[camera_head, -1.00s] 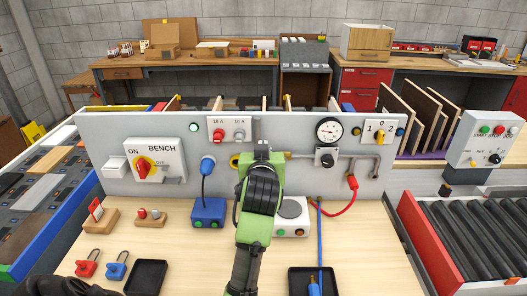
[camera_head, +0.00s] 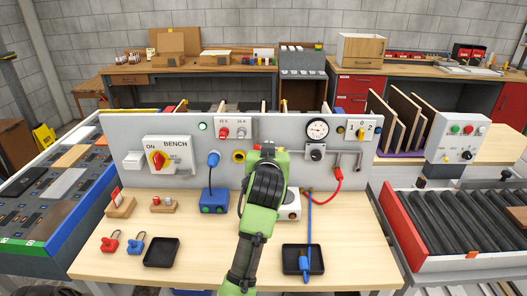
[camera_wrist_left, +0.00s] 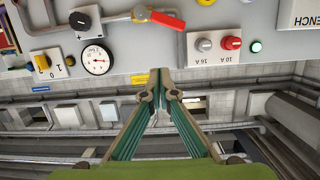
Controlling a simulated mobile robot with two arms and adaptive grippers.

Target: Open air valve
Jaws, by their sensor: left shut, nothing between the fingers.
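The air valve's red-handled lever (camera_wrist_left: 166,19) shows at the top of the left wrist view. It lies roughly sideways, tilted a little, next to a metal pipe and brass-coloured fitting. In the head view my left arm and hand hide it. My left gripper (camera_wrist_left: 163,76) is shut and empty, its fingertips together just below the lever in the wrist picture, apart from it there. In the head view the left gripper (camera_head: 267,149) is in front of the grey panel (camera_head: 384,153), and its fingertips are hard to make out. My right gripper is not in view.
Below are a blue box (camera_head: 214,201), black trays (camera_head: 303,250), a red hose (camera_head: 331,195) and padlocks (camera_head: 110,242).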

